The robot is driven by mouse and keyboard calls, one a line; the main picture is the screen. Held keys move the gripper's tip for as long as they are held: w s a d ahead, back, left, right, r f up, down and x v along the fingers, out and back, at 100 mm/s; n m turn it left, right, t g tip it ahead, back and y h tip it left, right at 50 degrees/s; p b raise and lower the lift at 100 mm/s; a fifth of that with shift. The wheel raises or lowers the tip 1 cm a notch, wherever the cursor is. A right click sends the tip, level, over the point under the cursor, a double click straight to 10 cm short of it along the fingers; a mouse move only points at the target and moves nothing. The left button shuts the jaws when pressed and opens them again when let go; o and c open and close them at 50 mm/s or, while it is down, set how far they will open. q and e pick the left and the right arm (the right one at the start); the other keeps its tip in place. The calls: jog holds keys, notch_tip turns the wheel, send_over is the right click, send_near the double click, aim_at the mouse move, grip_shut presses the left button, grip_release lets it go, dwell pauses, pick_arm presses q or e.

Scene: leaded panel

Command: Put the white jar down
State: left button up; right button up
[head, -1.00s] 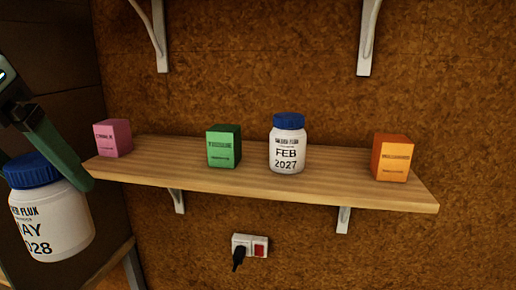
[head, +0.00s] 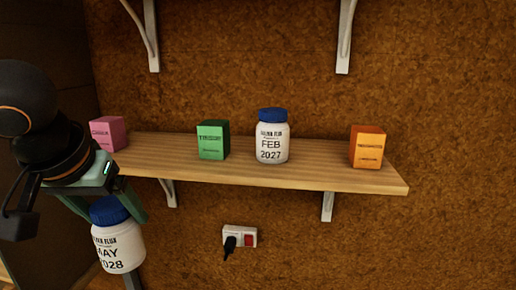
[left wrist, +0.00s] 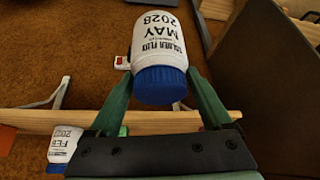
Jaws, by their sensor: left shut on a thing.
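A white jar (head: 119,249) with a blue lid, marked MAY 2028, hangs in my left gripper (head: 112,208) at the lower left of the head view. It is upright, in front of and below the shelf's left end. In the left wrist view the jar (left wrist: 158,40) shows between the two green fingers, lid toward the gripper (left wrist: 160,88). A second white jar (head: 272,145) with a blue lid, marked FEB 2027, stands upright on the wooden shelf (head: 320,177). My right gripper is not in view.
On the shelf stand a pink box (head: 107,134), a green box (head: 213,140) and an orange box (head: 367,147). Bare shelf lies between the FEB jar and the orange box. A socket with a black plug (head: 231,243) is on the wall below.

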pick_arm(q)
jog(key=w+d+f, duration=0.2)
jog(key=w+f, duration=0.2)
jog(key=f, duration=0.8)
jog(key=s+f, duration=0.5)
jog(key=f, duration=0.5)
jog(key=shift+m, duration=0.4)
jog(key=shift+s+d+f+h, duration=0.1)
jog(key=shift+h, duration=0.2)
